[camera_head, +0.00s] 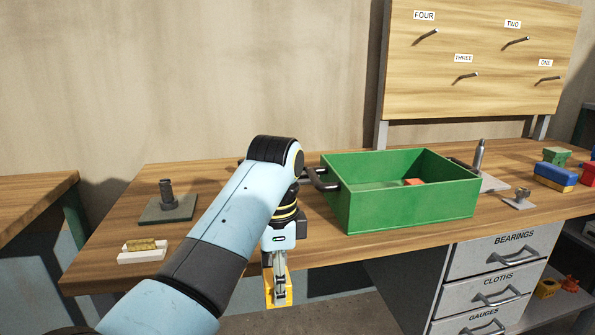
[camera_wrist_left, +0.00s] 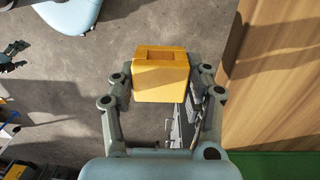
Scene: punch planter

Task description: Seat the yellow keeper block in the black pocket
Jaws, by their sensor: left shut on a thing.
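The yellow keeper block (camera_head: 279,290) hangs in my left gripper (camera_head: 280,276), in front of the table's front edge and left of the green crate. In the left wrist view the yellow block (camera_wrist_left: 160,80) sits between the fingertips of my left gripper (camera_wrist_left: 162,84), which are shut on its two sides. A shallow rectangular recess shows on the block's face. I cannot make out the black pocket in either view. My right gripper is not recognisable in either view.
The green crate (camera_head: 410,213) stands on the wooden table with a red piece inside. A grey plate with a post (camera_head: 168,205) and a white tray (camera_head: 140,257) with a brass-coloured bar are at left. Grey drawers (camera_head: 495,260) sit under the table. Coloured blocks (camera_head: 556,172) are far right.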

